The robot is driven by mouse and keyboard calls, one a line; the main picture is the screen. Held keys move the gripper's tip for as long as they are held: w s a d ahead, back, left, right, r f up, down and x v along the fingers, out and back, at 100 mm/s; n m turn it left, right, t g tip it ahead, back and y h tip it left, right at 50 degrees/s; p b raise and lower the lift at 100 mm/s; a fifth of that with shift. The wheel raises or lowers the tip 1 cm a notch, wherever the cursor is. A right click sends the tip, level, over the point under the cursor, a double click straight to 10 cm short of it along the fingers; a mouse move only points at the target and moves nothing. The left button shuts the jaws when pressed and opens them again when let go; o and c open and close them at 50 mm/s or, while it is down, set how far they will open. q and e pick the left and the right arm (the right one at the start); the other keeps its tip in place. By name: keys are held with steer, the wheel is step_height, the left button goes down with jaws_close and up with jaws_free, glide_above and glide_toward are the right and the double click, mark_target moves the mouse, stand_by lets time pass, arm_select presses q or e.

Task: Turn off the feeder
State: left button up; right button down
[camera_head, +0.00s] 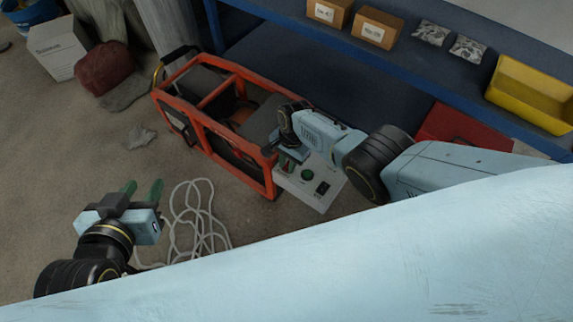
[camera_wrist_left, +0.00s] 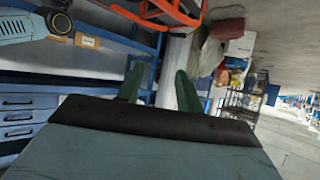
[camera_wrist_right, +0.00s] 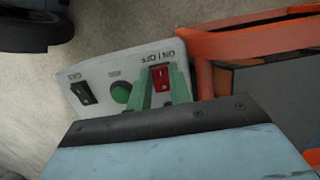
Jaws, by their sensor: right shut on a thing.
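The feeder is an orange-framed unit (camera_head: 205,118) on the floor, with a pale control panel (camera_head: 310,196) at its near right end. In the right wrist view the panel carries a red ON/OFF switch (camera_wrist_right: 159,77), a green round button (camera_wrist_right: 121,92) and a black switch (camera_wrist_right: 84,92). My right gripper (camera_wrist_right: 161,93) has its green fingers on either side of the red switch and is shut on it. In the head view my right gripper (camera_head: 290,160) covers that switch. My left gripper (camera_head: 142,190) is open and empty, above the floor left of the feeder; its fingers (camera_wrist_left: 160,88) stand apart.
A white cable (camera_head: 200,222) lies coiled on the floor between my left gripper and the feeder. A blue shelf (camera_head: 440,85) behind holds cardboard boxes (camera_head: 376,27) and a yellow bin (camera_head: 530,92). A red case (camera_head: 462,128) sits under it.

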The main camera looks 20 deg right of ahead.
arm_select(q)
steer(key=shift+w+d+r+t+h+b, duration=0.15)
steer(key=shift+w+d+r+t, duration=0.15)
steer(key=shift+r+t, duration=0.3)
steer(key=shift+w+d+r+t+h+b, duration=0.1)
steer(key=shift+w+d+r+t+h, duration=0.1)
steer(key=shift+w+r+t, duration=0.35)
steer(key=shift+w+d+r+t+h+b, duration=0.1)
steer(key=shift+w+d+r+t+h, duration=0.2)
steer(key=shift+r, duration=0.5)
arm_select(e)
steer(key=shift+w+d+g+y, duration=0.1)
steer(key=shift+d+g+y, duration=0.05)
steer(key=shift+g+y, duration=0.2)
arm_select(q)
steer(key=shift+s+a, duration=0.1)
steer(key=shift+s, duration=0.05)
arm_select(e)
steer(key=c, duration=1.3)
jaws_free()
